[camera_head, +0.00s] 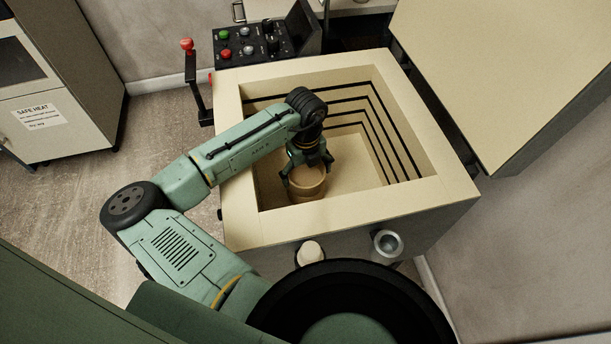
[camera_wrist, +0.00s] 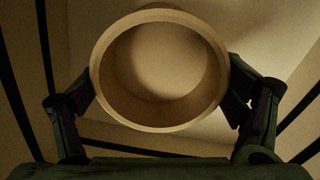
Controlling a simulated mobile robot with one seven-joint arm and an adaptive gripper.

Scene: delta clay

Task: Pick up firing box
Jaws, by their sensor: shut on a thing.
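The firing box appears to be the round, open-topped tan vessel (camera_head: 309,186) inside the kiln chamber (camera_head: 238,115), near its front wall. My gripper (camera_head: 304,178) reaches down into the chamber and is shut on it. In the wrist view the vessel's round rim (camera_wrist: 97,75) faces the camera, and its inside looks empty. The gripper's fingers (camera_wrist: 160,105) press on its left and right sides. I cannot tell whether the vessel touches the chamber floor.
Dark grooves line the chamber walls (camera_head: 385,125). A large open lid (camera_head: 500,75) stands at the right. A control box (camera_head: 250,45) with buttons and a red-knobbed lever (camera_head: 190,75) are at the back left. A cabinet labelled "SAFE HEAT" (camera_head: 60,125) stands at the far left.

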